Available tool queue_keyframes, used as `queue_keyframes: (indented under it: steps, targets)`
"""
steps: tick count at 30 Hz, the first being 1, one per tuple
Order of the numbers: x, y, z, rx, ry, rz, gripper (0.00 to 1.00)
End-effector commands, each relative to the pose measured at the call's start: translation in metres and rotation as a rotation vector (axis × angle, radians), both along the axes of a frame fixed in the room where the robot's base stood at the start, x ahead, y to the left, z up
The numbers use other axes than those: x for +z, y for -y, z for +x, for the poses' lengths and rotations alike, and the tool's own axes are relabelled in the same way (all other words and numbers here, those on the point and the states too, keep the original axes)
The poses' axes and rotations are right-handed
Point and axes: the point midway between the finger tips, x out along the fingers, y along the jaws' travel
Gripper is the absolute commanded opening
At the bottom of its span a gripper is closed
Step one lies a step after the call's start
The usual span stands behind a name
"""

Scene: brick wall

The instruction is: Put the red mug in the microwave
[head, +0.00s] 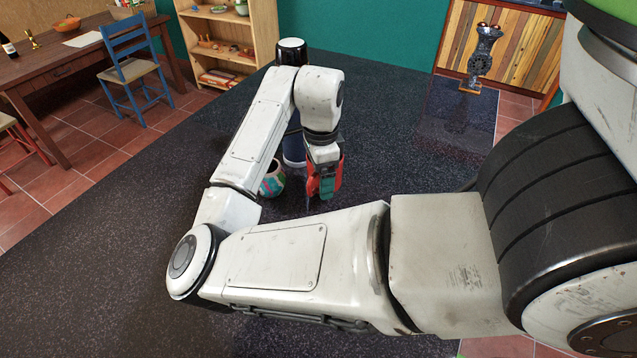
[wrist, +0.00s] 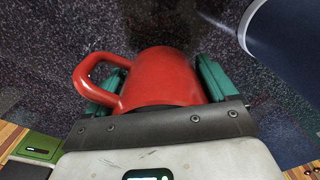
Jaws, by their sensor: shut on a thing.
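My gripper (head: 325,190) points down over the dark speckled counter, with its teal fingers on either side of the red mug (head: 337,176). In the wrist view the fingers are shut on the body of the red mug (wrist: 165,78), and its handle sticks out to the left past one finger. In the head view the fingers hide much of the mug. I cannot tell whether its base touches the counter. I cannot make out a microwave in either view.
A colourful patterned cup (head: 272,180) stands just left of my gripper. A dark blue round vessel (head: 293,150) is close behind and also shows in the wrist view (wrist: 285,65). A metal figurine (head: 482,58) stands beyond the counter's far right. The counter (head: 430,140) is clear on the right.

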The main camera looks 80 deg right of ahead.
Motion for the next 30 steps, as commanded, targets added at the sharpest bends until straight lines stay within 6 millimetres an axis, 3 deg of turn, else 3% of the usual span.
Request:
queue_keyframes:
  steps: [10,23,24,27,30]
  targets:
    - [-0.034,0.003,0.005,0.001,0.0,0.0,0.37]
    - [-0.041,0.003,0.004,0.0,0.001,-0.001,0.37]
    - [-0.04,0.003,0.004,0.0,0.001,-0.001,0.9]
    - [-0.04,0.003,0.004,0.0,0.001,-0.001,0.99]
    - [-0.04,0.003,0.004,0.0,0.001,-0.001,1.0]
